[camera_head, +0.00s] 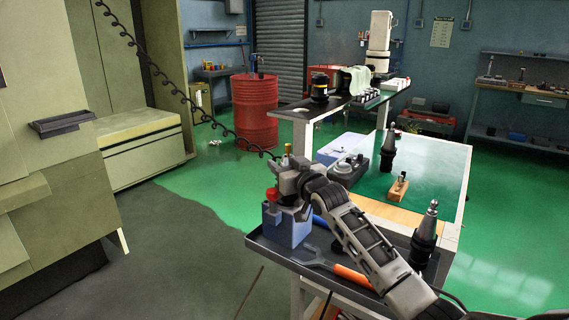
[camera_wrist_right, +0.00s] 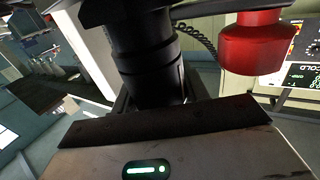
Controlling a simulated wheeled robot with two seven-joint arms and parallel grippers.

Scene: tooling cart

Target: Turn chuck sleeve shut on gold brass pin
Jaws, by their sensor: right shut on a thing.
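The gold brass pin (camera_head: 287,149) stands up as a small gold tip just above my right gripper (camera_head: 290,178) in the head view. The gripper is shut around the chuck, whose sleeve is mostly hidden by it there. A dark ridged cylinder (camera_wrist_right: 145,65), apparently the chuck sleeve, stands in front of the gripper's body in the right wrist view; the pin cannot be made out there. A blue-grey block (camera_head: 289,229) stands below the gripper on the cart. My left gripper is not in view.
A red knob (camera_head: 272,196) sits close beside the gripper; it also shows in the right wrist view (camera_wrist_right: 252,45). The dark cart tray (camera_head: 272,250) holds an orange-handled wrench (camera_head: 350,274) and a black tool holder (camera_head: 425,238). A green-topped bench (camera_head: 435,165) stands behind.

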